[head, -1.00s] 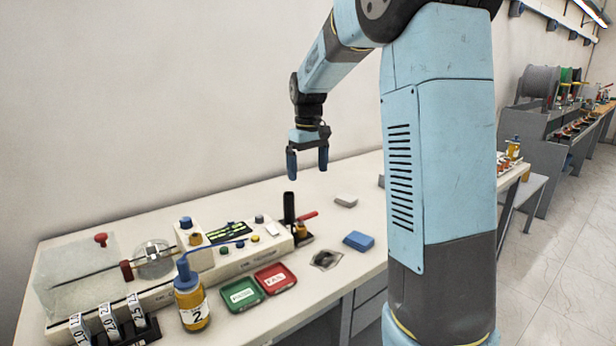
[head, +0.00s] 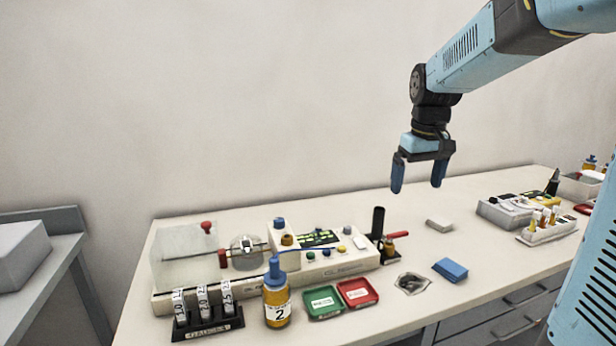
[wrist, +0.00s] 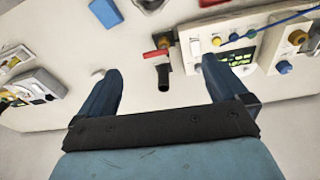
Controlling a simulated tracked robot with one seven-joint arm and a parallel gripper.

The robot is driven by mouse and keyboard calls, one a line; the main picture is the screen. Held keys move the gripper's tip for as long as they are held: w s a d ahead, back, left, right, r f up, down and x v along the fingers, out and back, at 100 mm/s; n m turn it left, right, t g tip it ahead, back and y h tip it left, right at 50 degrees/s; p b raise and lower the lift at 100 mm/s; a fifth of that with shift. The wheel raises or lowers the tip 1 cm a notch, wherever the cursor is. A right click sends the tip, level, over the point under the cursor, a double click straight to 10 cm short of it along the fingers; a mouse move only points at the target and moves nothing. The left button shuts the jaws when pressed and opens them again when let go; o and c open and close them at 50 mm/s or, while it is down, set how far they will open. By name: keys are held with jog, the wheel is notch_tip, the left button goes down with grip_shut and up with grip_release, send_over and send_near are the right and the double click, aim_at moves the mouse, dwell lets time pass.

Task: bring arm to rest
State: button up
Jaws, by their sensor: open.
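My gripper (head: 419,174) is open, with its blue fingers pointing down and nothing between them. In the head view it hangs in the air above the back of the bench (head: 400,318), apart from everything on it. My blue arm reaches in from the upper right.
A test device (head: 315,258), a bottle (head: 277,306), a green tray (head: 323,314), a red tray (head: 358,304), a gauge rack (head: 207,327) and a blue block (head: 450,269) stand on the bench. A black cylinder (head: 378,222) rises below left of my gripper.

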jog(key=s+a+f+m+t, duration=0.1)
jog(key=s+m+t, duration=0.1)
jog(key=s, duration=2)
jog(key=shift+a+m+t, duration=0.2)
jog(key=shift+m+t, duration=0.1)
jog(key=shift+t, duration=0.6)
